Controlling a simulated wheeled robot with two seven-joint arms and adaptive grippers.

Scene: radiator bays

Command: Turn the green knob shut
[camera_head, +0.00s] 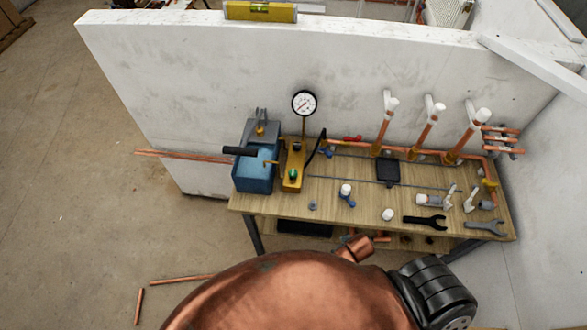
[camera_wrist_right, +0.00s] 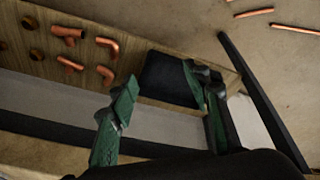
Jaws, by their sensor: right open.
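The green knob (camera_head: 293,174) is a small round knob on the yellow block (camera_head: 292,180) at the left end of the workbench, just right of the blue tank (camera_head: 255,175). Its turn position is too small to read. A pressure gauge (camera_head: 304,103) stands on a pipe above the block. My right gripper (camera_wrist_right: 160,77) shows in the right wrist view with its two green fingers spread apart and nothing between them. It is near a lower shelf with copper fittings, away from the knob, which is not in that view. My left gripper is in neither view.
The workbench (camera_head: 330,205) carries white-capped copper pipes (camera_head: 425,132), a blue-handled valve (camera_head: 347,194), a black wrench (camera_head: 425,221) and a grey wrench (camera_head: 484,227). In the wrist view, copper elbows (camera_wrist_right: 108,45) and a black pad (camera_wrist_right: 165,78) lie near the gripper. Copper pipes lie on the floor.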

